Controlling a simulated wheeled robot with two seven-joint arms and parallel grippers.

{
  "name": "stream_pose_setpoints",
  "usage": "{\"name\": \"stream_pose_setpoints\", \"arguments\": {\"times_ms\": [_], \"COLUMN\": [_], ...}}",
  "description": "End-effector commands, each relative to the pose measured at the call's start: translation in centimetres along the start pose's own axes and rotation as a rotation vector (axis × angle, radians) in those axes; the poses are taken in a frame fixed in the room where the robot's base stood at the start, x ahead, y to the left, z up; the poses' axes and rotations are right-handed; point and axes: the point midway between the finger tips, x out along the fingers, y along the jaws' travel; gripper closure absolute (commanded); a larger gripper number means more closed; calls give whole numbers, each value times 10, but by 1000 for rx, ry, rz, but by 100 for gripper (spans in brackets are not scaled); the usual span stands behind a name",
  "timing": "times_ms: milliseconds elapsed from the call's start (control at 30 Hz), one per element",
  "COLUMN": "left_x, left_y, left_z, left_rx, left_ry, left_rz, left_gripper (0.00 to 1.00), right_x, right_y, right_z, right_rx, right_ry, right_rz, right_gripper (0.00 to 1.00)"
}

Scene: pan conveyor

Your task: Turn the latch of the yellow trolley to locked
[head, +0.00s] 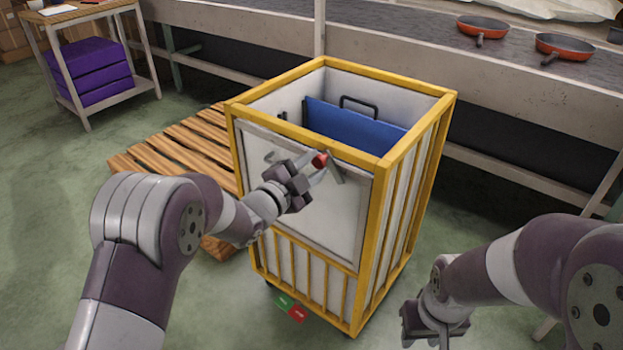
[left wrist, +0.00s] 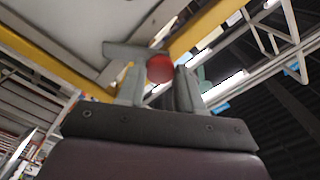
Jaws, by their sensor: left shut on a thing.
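The yellow trolley (head: 377,245) stands upright in the middle of the head view, with a pale front panel. A latch with a red knob (head: 320,159) sits near the panel's top edge, with a grey bar beside it. My left gripper (head: 318,167) is shut on the red knob. In the left wrist view the red knob (left wrist: 160,69) shows between the two fingers, with a grey bar to its left. My right gripper (head: 435,325) hangs at the lower right, apart from the trolley. Its fingertips are not clear.
A blue panel with a dark handle (head: 340,125) stands inside the trolley. A wooden pallet (head: 180,150) lies behind left. The conveyor (head: 400,40) with red pans (head: 482,26) runs along the back. Green and red tags (head: 298,312) show at the trolley's foot.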

Motion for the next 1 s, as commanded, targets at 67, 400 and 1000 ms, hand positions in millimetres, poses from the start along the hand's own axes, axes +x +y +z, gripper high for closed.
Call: {"name": "stream_pose_setpoints", "arguments": {"times_ms": [67,400,1000], "left_x": [0,0,0], "left_y": [5,5,2], "left_z": [3,3,1], "left_rx": [70,365,613], "left_ry": [2,1,0], "left_rz": [-1,-1,1], "left_gripper": [100,100,100], "right_x": [16,55,85], "right_y": [0,0,0], "right_z": [2,7,10], "right_rx": [0,0,0], "right_ry": [0,0,0], "right_rz": [0,0,0], "right_gripper": [62,62,62]}}
